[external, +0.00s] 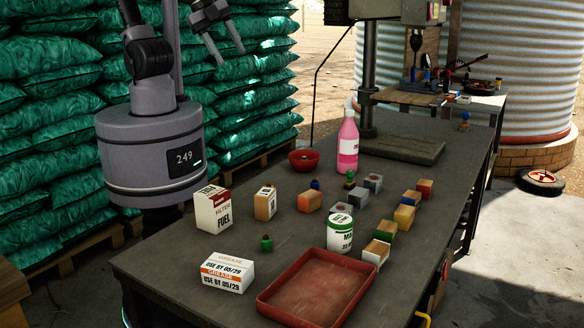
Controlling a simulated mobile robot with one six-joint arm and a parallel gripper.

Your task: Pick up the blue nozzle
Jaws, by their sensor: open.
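A second small blue piece (465,121) stands near the far right end of the bench. I cannot tell for sure which one is the blue nozzle. My gripper (230,58) is open and empty, raised at the top of the view in front of the green sacks, well away from both blue pieces.
The dark bench (190,258) holds a red tray (262,302), cartons, a white-green can (340,234), a red bowl (304,168), a pink bottle (348,148), small green nozzles (266,243) and several small blocks. A drill press column (369,70) stands behind.

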